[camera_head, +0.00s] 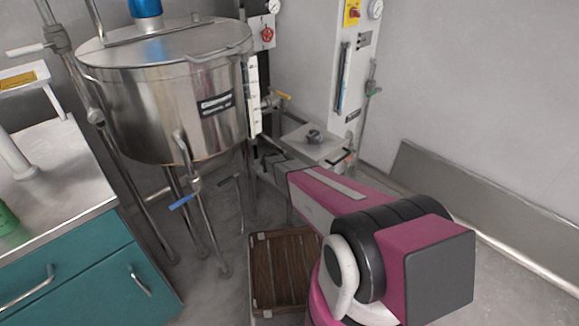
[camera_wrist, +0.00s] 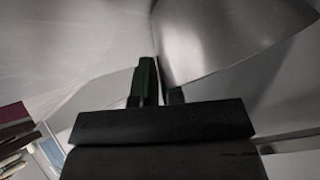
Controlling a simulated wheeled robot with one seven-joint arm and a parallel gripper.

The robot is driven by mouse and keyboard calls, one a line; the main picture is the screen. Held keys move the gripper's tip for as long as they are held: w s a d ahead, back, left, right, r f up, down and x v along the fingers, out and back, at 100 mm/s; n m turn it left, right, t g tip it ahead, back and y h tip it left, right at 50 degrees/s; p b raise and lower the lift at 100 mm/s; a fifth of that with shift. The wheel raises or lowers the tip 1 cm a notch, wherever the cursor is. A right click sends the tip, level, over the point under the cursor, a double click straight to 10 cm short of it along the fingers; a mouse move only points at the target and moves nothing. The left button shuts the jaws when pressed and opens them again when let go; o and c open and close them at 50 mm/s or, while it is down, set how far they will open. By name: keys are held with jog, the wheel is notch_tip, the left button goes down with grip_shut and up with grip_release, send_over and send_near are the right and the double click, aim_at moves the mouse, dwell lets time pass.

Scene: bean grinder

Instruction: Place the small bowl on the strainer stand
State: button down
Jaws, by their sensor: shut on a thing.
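In the wrist view, my gripper (camera_wrist: 160,88) is shut, with its two dark fingers close together. A smooth, curved metal wall, which looks like the small bowl (camera_wrist: 225,40), fills the upper right, and its edge runs down between the fingertips. The rest of the bowl is out of frame. In the head view, my arm reaches away toward the space right of the steel tank, and its far end hides the gripper's fingers and the bowl. I cannot pick out the strainer stand for certain in either view.
A large steel tank (camera_head: 165,95) on legs stands left of my arm. A small grey platform (camera_head: 325,151) with a dark round fitting lies beyond it. A slatted wooden surface (camera_head: 280,270) is below. A teal cabinet (camera_head: 85,265) is at left, a wall at right.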

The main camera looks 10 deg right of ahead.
jog(key=c, duration=1.2)
grip_release()
jog(key=shift+f, duration=0.15)
jog(key=shift+c, duration=0.2)
jog(key=shift+v, duration=3.8)
jog(key=shift+d, duration=0.1)
